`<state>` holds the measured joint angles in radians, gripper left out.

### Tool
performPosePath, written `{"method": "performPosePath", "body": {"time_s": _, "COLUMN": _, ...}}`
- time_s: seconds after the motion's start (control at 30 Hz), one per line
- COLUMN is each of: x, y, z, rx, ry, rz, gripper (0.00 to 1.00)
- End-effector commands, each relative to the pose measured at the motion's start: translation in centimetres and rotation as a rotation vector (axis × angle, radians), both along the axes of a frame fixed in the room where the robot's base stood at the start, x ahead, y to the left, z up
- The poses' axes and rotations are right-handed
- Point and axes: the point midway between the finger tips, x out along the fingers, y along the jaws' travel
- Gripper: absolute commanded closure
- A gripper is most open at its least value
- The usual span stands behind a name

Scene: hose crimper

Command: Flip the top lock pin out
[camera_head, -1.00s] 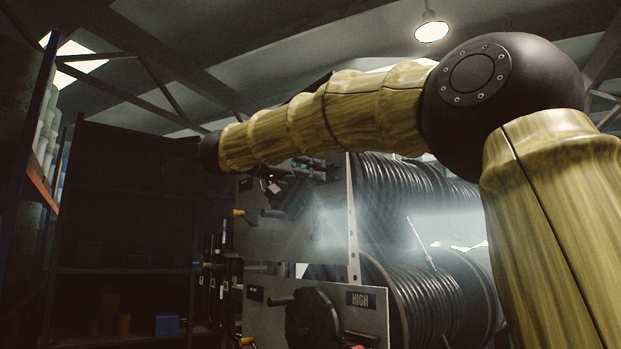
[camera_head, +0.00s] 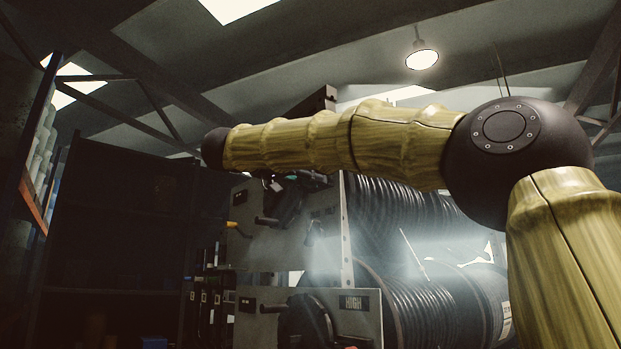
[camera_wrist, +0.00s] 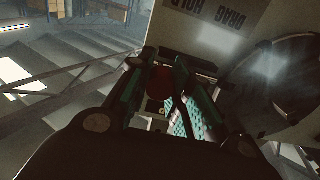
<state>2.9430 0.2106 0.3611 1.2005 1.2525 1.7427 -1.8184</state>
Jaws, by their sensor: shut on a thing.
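My gripper (camera_head: 287,200) is at the upper grey panel (camera_head: 283,245) in the camera_head view, partly hidden by my forearm. In the wrist view its teal-edged fingers (camera_wrist: 158,88) are shut around a small dark red, rounded part (camera_wrist: 159,86), which I take to be the top lock pin. The fingers cover much of that part, so how far it is turned cannot be told. A plate with dark lettering, seen upside down (camera_wrist: 205,12), is on the panel just beyond the fingers.
A grey peg (camera_head: 267,221) and a yellow-tipped handle (camera_head: 238,228) stick out of the upper panel. The lower panel has a HIGH label (camera_head: 354,302) and a dark round wheel (camera_head: 306,322). Hose reels (camera_head: 405,215) stand at right. Dark shelving (camera_head: 115,230) is at left.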

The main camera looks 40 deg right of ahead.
Motion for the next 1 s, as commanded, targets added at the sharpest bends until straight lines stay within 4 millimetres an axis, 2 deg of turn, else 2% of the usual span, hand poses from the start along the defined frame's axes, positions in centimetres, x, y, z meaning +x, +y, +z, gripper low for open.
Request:
{"method": "performPosePath", "body": {"time_s": 0.03, "x": 0.0, "y": 0.0, "z": -0.4, "rx": 0.005, "ry": 0.004, "rz": -0.004, "gripper": 1.00}}
{"method": "performPosePath", "body": {"time_s": 0.07, "x": 0.0, "y": 0.0, "z": -0.4, "rx": 0.006, "ry": 0.004, "rz": -0.004, "gripper": 0.78}}
{"method": "performPosePath", "body": {"time_s": 0.1, "x": 0.0, "y": 0.0, "z": -0.4, "rx": 0.005, "ry": 0.004, "rz": -0.004, "gripper": 0.70}}
{"method": "performPosePath", "body": {"time_s": 0.17, "x": 0.0, "y": 0.0, "z": -0.4, "rx": 0.005, "ry": 0.004, "rz": -0.003, "gripper": 0.59}}
{"method": "performPosePath", "body": {"time_s": 0.2, "x": 0.0, "y": 0.0, "z": -0.3, "rx": 0.004, "ry": 0.003, "rz": -0.003, "gripper": 0.57}}
{"method": "performPosePath", "body": {"time_s": 0.5, "x": 0.1, "y": 0.2, "z": -0.2, "rx": 0.003, "ry": 0.002, "rz": 0.000, "gripper": 0.57}}
{"method": "performPosePath", "body": {"time_s": 0.63, "x": 0.0, "y": 1.0, "z": -0.2, "rx": 0.002, "ry": 0.002, "rz": 0.001, "gripper": 0.57}}
{"method": "performPosePath", "body": {"time_s": 0.77, "x": -0.2, "y": 2.7, "z": -0.2, "rx": 0.002, "ry": 0.002, "rz": 0.001, "gripper": 0.57}}
{"method": "performPosePath", "body": {"time_s": 1.0, "x": -0.6, "y": 7.1, "z": -0.2, "rx": 0.002, "ry": 0.002, "rz": 0.000, "gripper": 0.57}}
